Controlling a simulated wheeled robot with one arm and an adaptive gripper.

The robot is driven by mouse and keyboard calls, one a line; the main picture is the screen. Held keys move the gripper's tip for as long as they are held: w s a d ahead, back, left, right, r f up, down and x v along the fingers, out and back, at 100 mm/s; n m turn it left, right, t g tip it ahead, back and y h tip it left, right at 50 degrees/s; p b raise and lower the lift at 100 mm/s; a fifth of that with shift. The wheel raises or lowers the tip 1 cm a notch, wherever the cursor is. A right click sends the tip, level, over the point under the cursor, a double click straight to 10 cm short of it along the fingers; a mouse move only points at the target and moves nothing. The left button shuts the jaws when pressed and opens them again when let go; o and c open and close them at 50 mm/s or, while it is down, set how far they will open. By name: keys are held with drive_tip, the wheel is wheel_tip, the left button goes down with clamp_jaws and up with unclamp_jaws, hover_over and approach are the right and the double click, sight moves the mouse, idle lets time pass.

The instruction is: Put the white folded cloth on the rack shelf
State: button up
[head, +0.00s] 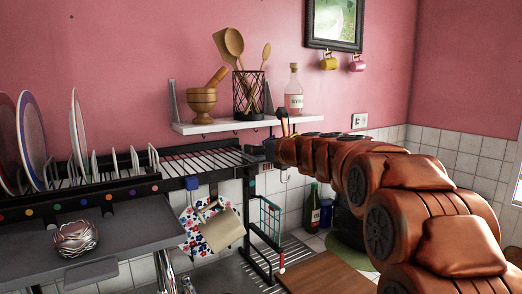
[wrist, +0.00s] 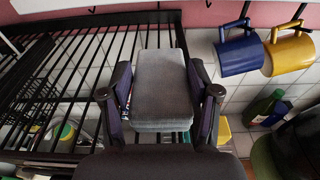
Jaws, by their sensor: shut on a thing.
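The white folded cloth (wrist: 162,85) looks pale grey in the wrist view and lies flat between my fingers. My gripper (wrist: 160,100) is shut on its sides. The dark barred rack shelf (wrist: 60,80) lies behind and below the cloth, which overlaps its right part. I cannot tell whether the cloth touches the bars. In the head view the rack shelf (head: 205,163) is left of the centre, with its bars bare. My gripper (head: 268,150) is at its right end, largely hidden by my arm. The cloth cannot be made out there.
Plates (head: 35,140) stand in the rack's left part. A white wall shelf (head: 225,126) above holds a mortar (head: 201,105), a utensil basket (head: 248,95) and a bottle (head: 294,92). Blue (wrist: 238,56) and yellow (wrist: 290,54) mugs hang close right of my gripper in the wrist view.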

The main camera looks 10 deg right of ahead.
drive_tip(key=shift+f, duration=0.1)
drive_tip(key=o, duration=1.5)
drive_tip(key=shift+o, duration=0.2)
drive_tip(key=b+v, duration=0.1)
drive_tip(key=v, duration=1.1)
drive_tip(key=shift+b, duration=0.35)
